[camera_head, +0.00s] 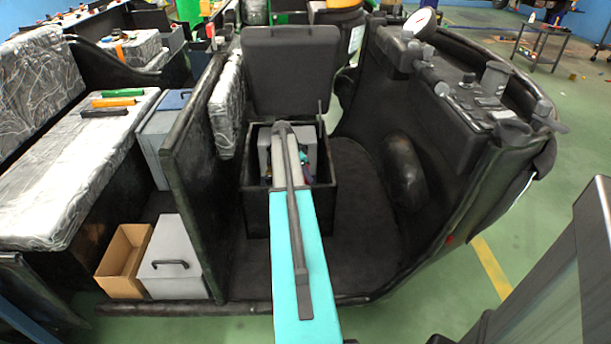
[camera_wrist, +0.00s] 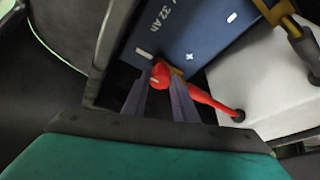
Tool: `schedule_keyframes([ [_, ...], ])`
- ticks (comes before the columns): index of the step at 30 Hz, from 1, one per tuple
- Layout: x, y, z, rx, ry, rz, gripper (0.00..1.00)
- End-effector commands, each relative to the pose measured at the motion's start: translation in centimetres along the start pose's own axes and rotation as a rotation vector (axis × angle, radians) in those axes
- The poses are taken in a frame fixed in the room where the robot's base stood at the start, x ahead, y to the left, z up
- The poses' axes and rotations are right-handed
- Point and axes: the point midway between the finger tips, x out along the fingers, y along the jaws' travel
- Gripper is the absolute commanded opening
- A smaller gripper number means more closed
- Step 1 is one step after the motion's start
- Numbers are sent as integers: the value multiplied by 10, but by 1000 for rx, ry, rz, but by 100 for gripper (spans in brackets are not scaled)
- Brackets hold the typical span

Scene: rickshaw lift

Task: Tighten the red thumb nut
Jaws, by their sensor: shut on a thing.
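The red thumb nut (camera_wrist: 159,76) is in the middle of the wrist view, at the edge of a dark blue battery (camera_wrist: 190,32) marked 32 Ah with a plus sign. My gripper (camera_wrist: 160,84) has its two grey fingers on either side of the nut, shut on it. A brass-coloured terminal piece (camera_wrist: 178,72) shows just behind the nut. A red cable (camera_wrist: 212,102) runs from there to the right. In the head view my arm reaches into the open black box (camera_head: 257,209) of the rickshaw; the nut cannot be made out there.
The box's lid (camera_head: 292,70) stands open behind my arm. A black partition (camera_head: 193,165) stands to the left, and the handlebar console (camera_head: 480,100) to the right. In the wrist view, a pale grey block (camera_wrist: 250,85) and a brass-and-black part (camera_wrist: 287,22) lie right of the nut.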

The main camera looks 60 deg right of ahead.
Motion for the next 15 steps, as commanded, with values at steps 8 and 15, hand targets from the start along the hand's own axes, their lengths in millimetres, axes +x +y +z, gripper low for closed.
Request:
schedule_keyframes([
  [8, 2, 3, -6, 11, 9, 8, 4],
  [15, 1, 3, -4, 9, 8, 8, 44],
])
